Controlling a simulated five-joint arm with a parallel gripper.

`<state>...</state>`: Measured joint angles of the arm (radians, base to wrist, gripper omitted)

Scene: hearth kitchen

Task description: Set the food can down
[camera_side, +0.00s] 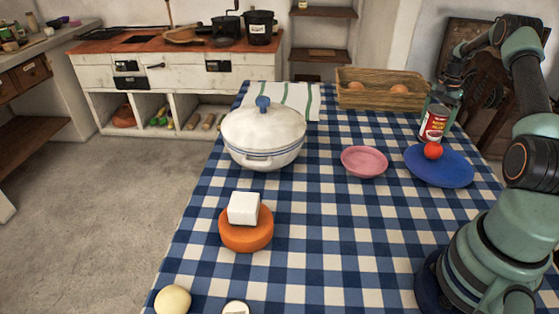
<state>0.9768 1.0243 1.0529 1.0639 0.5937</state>
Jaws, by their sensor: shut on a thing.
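The food can (433,126) has a red and white label and stands upright at the back right of the table, behind the blue plate. My gripper (442,103) comes down from above and is shut on the can's upper part, hiding its top. The can's lower end is close to the far rim of the blue plate (453,172). I cannot tell whether the can's bottom touches the cloth. A small red tomato-like ball (433,150) lies on the plate just in front of the can.
A wicker basket (350,98) with brown eggs stands left of the can. A pink bowl (364,162), a white lidded pot (264,135) and a white block (244,208) on an orange round (246,236) stand further left. The checked cloth (350,240) is clear at the front middle.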

